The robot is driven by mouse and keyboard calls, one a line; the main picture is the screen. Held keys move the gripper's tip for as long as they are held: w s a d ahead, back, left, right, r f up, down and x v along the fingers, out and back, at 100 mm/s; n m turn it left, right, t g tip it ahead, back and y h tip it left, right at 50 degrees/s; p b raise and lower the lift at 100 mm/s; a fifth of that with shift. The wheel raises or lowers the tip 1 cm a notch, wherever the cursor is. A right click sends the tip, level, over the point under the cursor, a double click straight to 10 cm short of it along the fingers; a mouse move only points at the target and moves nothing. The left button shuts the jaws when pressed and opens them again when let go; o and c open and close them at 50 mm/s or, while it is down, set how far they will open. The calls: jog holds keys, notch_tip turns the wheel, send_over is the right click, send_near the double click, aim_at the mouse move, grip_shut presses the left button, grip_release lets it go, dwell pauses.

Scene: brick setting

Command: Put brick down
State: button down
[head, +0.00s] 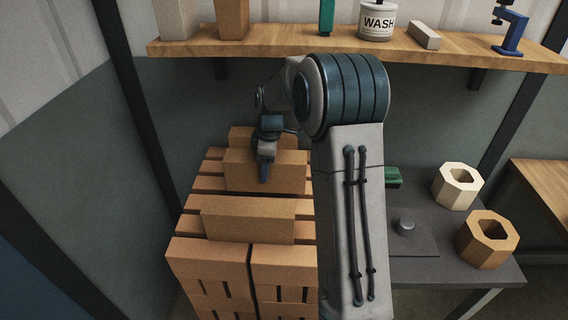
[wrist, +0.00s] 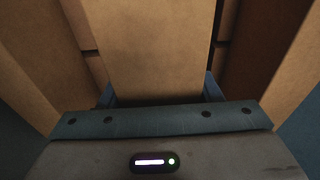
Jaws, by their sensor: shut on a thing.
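My gripper (head: 264,165) is at the stack of orange-brown bricks, left of my arm in the head view. It is shut on a brick (head: 290,173), with one finger showing against the brick's near face. In the wrist view the held brick (wrist: 155,45) fills the space between the blue fingers of my gripper (wrist: 160,92). The held brick looks level, among the top bricks. Another brick (head: 255,135) is behind it and one (head: 248,220) is in front. I cannot tell whether its underside touches the layer below.
Lower bricks (head: 207,256) form the stack. A wooden shelf (head: 300,43) above carries a WASH tub (head: 377,22) and a blue clamp (head: 512,30). A dark table (head: 430,262) at right holds two octagonal blocks (head: 458,187) and a green item (head: 393,178).

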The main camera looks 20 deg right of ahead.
jog(key=shift+w+a+r, duration=0.15)
jog(key=shift+w+a, duration=0.3)
jog(key=shift+a, duration=0.4)
jog(key=shift+w+a+f+p, duration=0.1)
jog(key=shift+a+f+p, duration=0.1)
jog(key=shift+f, duration=0.7)
jog(key=shift+w+a+f+p, duration=0.1)
jog(key=shift+a+f+p, duration=0.1)
jog(key=shift+f, duration=0.65)
jog(key=shift+f, duration=0.15)
jog(key=shift+c, duration=2.2)
grip_release()
jog(key=shift+s+f, duration=0.1)
jog(key=shift+s, duration=0.05)
